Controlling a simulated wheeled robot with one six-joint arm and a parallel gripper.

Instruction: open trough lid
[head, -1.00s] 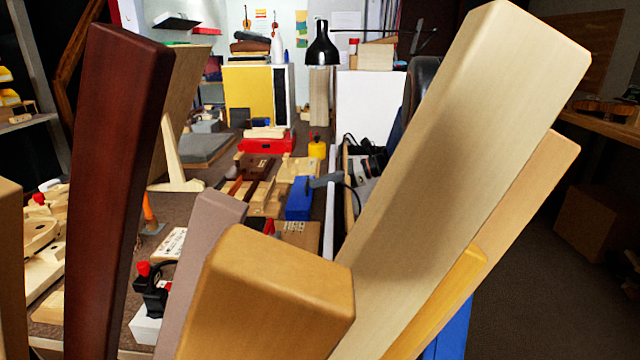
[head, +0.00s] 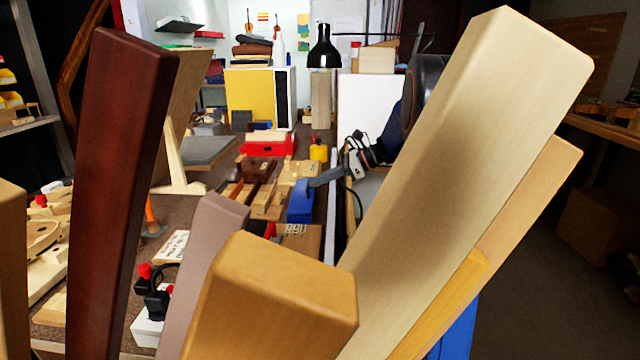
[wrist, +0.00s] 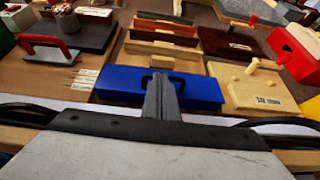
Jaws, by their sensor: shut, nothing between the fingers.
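A long blue box (wrist: 205,92) with a small dark handle (wrist: 146,78) on top lies across the middle of the wrist view. It is probably the trough, and its top looks closed. In the head view my gripper (head: 314,183) reaches in from the right, over the blue box.
A pale wooden box (wrist: 250,88) with knobs stands right of the blue box, and a red case (wrist: 297,55) beyond it. A red-handled tool (wrist: 50,48) and labelled pale blocks (wrist: 84,78) lie left. Large wooden bars (head: 460,170) block much of the head view.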

